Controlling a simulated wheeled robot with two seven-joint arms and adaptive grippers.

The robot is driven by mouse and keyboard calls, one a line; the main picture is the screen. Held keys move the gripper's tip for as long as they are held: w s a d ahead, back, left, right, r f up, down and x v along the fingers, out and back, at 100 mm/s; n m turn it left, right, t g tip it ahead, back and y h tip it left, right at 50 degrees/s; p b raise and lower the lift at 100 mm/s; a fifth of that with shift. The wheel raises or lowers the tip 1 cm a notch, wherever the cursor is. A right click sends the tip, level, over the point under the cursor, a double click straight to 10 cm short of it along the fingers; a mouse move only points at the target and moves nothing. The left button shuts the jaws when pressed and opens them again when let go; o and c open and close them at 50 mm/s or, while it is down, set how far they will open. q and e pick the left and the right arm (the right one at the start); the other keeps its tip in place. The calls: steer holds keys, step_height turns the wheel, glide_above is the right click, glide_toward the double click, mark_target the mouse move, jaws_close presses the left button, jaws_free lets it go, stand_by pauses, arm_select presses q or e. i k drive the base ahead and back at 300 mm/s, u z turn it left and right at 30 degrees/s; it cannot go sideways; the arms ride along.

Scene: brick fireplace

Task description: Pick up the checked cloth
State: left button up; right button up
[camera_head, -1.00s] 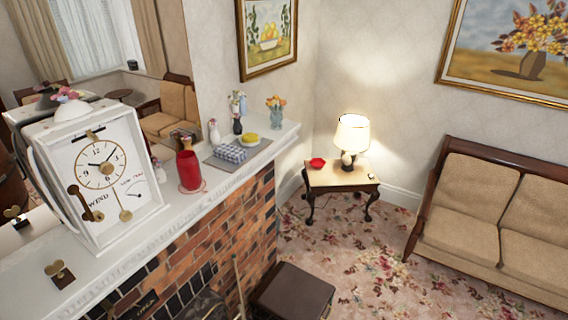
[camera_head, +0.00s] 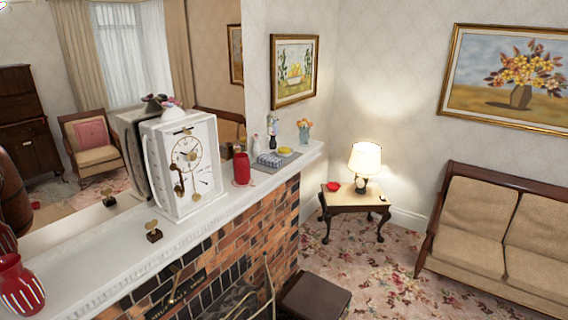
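The blue and white checked cloth (camera_head: 269,159) lies folded on a grey mat (camera_head: 262,169) towards the far end of the white mantelpiece (camera_head: 104,265). A yellow item (camera_head: 285,150) sits just behind it on the same mat. A red jar (camera_head: 241,168) stands to its left, nearer to me. Neither of my grippers shows in the head view, so nothing can be seen touching the cloth.
A white clock (camera_head: 190,170) stands on the mantel, with a brass key (camera_head: 153,232) before it and a striped red jug (camera_head: 20,285) at the near left. Small vases (camera_head: 304,131) stand behind the cloth. A dark stool (camera_head: 314,297), lamp table (camera_head: 350,198) and sofa (camera_head: 490,225) are below and right.

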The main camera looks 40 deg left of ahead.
mark_target(270, 161)
steer(key=u, duration=0.15)
steer(key=i, duration=1.2)
steer(key=u, duration=0.35)
